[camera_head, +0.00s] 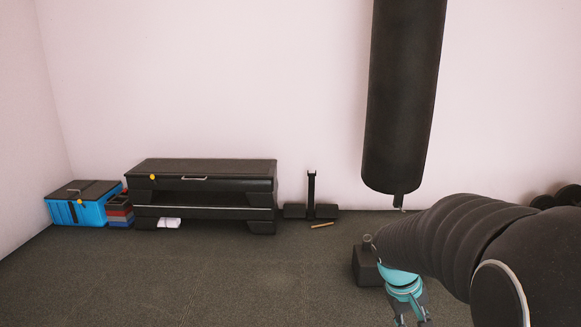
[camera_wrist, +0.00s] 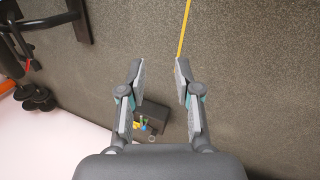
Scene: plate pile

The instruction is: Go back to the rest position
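My gripper (camera_wrist: 158,68) is open in the wrist view, its two fingers well apart with nothing between them. It hangs above the dark floor. In the head view my gripper (camera_head: 411,316) shows at the lower right, cut by the bottom edge, below the teal wrist part of my arm.
A black punching bag (camera_head: 405,95) hangs near my arm. A dark block (camera_head: 366,266) lies beside my wrist. A black step bench (camera_head: 205,168), a blue box (camera_head: 88,212) and a small stand (camera_head: 311,195) line the wall. The left floor is clear.

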